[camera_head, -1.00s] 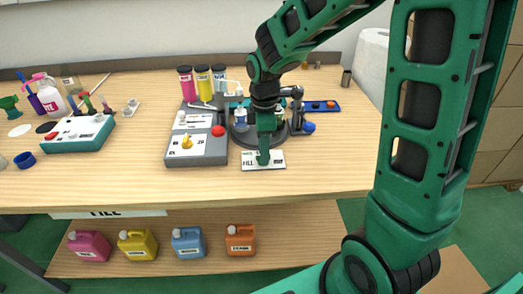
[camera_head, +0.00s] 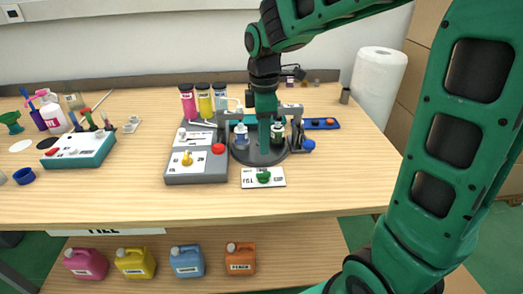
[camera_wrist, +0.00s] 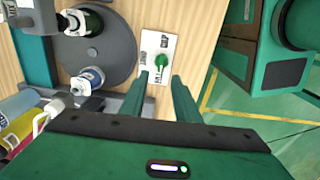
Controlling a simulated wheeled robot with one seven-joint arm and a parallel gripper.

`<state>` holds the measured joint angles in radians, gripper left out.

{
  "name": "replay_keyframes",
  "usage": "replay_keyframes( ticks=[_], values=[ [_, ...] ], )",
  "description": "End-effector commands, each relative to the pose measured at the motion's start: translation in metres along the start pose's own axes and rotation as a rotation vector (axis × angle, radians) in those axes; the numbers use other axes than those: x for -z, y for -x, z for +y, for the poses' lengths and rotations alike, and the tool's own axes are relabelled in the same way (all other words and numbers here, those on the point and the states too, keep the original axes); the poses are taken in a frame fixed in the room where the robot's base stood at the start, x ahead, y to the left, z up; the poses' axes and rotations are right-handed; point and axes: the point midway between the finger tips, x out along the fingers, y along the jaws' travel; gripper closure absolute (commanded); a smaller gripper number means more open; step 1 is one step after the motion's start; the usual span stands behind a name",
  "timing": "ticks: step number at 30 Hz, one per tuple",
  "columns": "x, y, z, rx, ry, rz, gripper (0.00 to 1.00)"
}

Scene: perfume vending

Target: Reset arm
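My gripper (camera_wrist: 162,88) shows in the wrist view with its two green fingers apart and nothing between them. In the head view my gripper (camera_head: 265,115) hangs above the round grey turntable (camera_head: 258,156). A white plate (camera_head: 249,178) with a green knob (camera_head: 264,177) lies on the table in front of the turntable. In the wrist view the green knob (camera_wrist: 161,60) lies just beyond the fingertips, apart from them. Small bottles stand on the turntable, one blue-labelled (camera_head: 241,136) and one dark green (camera_head: 278,133).
A grey control box (camera_head: 197,165) with a yellow knob and red button stands left of the turntable. Pink, yellow and blue cylinders (camera_head: 204,98) stand behind it. A teal box (camera_head: 78,150) is farther left. A paper roll (camera_head: 379,80) stands right. Coloured jugs (camera_head: 187,263) sit on the lower shelf.

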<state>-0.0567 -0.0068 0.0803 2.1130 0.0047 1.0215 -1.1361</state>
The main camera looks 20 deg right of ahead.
Motion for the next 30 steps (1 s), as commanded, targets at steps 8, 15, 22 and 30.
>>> replay_keyframes(
  ticks=[8, 15, 22, 30],
  values=[
    [0.0, 0.006, 0.0, -0.001, 0.0, 0.0, 0.71],
    [0.0, 0.006, 0.0, 0.0, 0.0, 0.0, 0.71],
    [-0.032, 0.009, -0.01, -0.008, -0.169, -0.009, 0.71],
    [-0.158, 0.007, -0.084, -0.021, -0.988, -0.021, 0.71]
  ],
)
